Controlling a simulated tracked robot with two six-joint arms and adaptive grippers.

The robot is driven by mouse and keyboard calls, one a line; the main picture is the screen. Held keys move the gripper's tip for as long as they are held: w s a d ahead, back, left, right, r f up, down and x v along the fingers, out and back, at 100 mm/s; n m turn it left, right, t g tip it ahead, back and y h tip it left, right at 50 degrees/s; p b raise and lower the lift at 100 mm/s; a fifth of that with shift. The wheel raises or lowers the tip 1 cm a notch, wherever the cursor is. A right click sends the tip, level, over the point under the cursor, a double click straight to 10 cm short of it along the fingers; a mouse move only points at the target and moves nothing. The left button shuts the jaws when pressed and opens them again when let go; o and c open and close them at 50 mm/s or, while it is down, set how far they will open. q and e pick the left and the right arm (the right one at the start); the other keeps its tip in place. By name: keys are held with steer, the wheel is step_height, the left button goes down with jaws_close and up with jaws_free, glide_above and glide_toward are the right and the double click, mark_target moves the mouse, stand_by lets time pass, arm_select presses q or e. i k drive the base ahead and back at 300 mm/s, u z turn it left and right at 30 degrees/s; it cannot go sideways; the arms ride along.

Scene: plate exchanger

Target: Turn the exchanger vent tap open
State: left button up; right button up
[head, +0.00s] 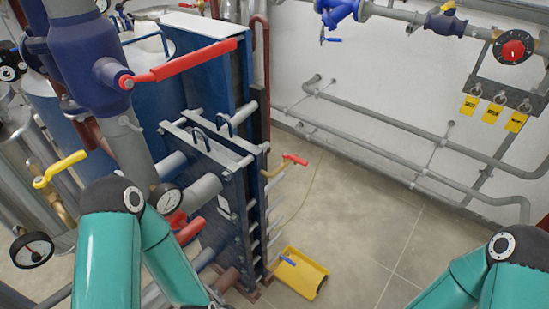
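The plate exchanger (234,205) is a dark blue upright block left of centre, with pipes on its left face. A small tap with a red lever (295,159) sticks out from its right side on a short brass-coloured stem. It looks like the vent tap, but no label confirms this. The lever points right and slightly down; I cannot tell whether the tap is open or shut. My teal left arm is at the lower left and my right arm at the lower right. Neither gripper shows, and nothing of mine touches the tap.
A yellow tray (312,282) lies on the floor. Grey pipes (400,133) run along the wall.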

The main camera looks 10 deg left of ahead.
mark_target(301, 161)
steer(key=z, duration=0.1)
steer(key=k, duration=0.55)
steer(key=i, duration=1.25)
steer(key=z, duration=0.7)
